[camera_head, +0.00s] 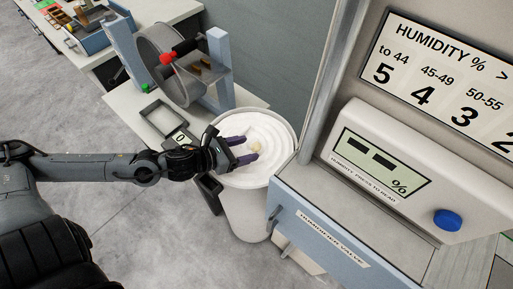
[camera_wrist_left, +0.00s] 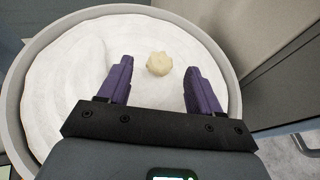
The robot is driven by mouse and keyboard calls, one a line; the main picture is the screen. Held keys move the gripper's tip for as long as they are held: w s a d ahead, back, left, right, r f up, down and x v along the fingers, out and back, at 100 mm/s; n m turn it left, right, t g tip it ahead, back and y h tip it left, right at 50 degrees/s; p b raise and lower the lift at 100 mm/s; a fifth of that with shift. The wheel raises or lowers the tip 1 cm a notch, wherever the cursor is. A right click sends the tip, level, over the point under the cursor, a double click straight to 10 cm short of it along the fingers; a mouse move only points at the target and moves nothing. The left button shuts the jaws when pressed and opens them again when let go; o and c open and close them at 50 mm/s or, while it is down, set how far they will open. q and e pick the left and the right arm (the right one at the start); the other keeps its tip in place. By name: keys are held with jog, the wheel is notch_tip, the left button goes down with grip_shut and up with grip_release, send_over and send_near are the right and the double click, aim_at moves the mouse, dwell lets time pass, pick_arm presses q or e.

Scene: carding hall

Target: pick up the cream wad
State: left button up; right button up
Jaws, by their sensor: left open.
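The cream wad (camera_wrist_left: 159,64) is a small, lumpy, pale yellow ball. It lies on white fluffy material inside a round white bin (camera_head: 243,205). In the head view the wad (camera_head: 256,147) shows just beyond the fingertips. My left gripper (camera_head: 247,149) is open, with its purple fingers over the bin's opening. In the left wrist view the wad sits between the lines of the two fingers (camera_wrist_left: 158,68), near their tips, and I see no finger touching it. How high the fingers are above the white material is hard to tell. My right gripper is not in view.
A grey cabinet with a blue-grey drawer front (camera_head: 322,232) and a humidity panel (camera_head: 385,165) stands close to the bin's right. A bench with a drum device (camera_head: 163,65), a small tray (camera_head: 162,117) and a scale stands behind left.

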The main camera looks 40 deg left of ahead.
aim_at(256, 147)
pick_arm(q)
jog(key=shift+b+x, duration=0.45)
jog(key=shift+x, duration=0.9)
grip_shut()
jog(key=shift+r, duration=0.1)
